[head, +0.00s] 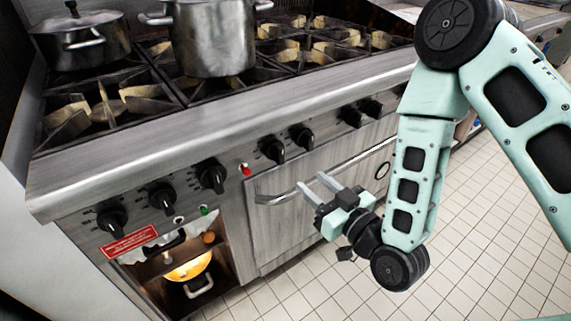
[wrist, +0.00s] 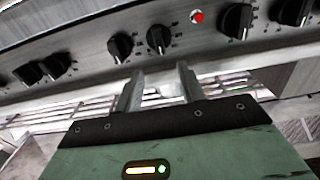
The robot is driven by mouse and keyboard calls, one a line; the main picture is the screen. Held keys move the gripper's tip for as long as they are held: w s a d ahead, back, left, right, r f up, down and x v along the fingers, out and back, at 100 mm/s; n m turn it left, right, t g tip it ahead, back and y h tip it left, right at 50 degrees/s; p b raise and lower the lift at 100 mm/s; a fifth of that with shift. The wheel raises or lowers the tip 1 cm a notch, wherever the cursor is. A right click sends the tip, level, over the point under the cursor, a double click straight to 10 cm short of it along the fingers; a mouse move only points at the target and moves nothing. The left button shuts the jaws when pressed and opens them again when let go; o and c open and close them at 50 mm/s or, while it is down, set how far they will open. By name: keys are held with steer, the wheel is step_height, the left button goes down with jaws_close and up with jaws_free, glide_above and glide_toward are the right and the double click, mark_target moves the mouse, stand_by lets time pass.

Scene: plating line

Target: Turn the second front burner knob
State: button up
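A row of black burner knobs runs along the steel front panel of the range. In the head view, the second knob from the left (head: 162,196) sits between the leftmost knob (head: 111,219) and a third knob (head: 211,175). No label shows which knob the task means. My gripper (head: 311,181) is open and empty, in front of the oven door and below a pair of middle knobs, the left one (head: 272,149) and the right one (head: 302,136). In the wrist view, the spread fingers (wrist: 159,70) point toward the panel, below a knob (wrist: 159,39), apart from it.
An oven door handle (head: 325,170) crosses just behind my fingers. A red light (head: 246,170) is on the panel. Pots, including a large stockpot (head: 213,38), stand on the burner grates. A lit open compartment (head: 190,265) is at lower left. The tiled floor (head: 480,220) at right is clear.

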mark_target(282, 156)
steer(key=shift+b+x, duration=5.6)
steer(key=shift+x, duration=0.1)
jaws_close()
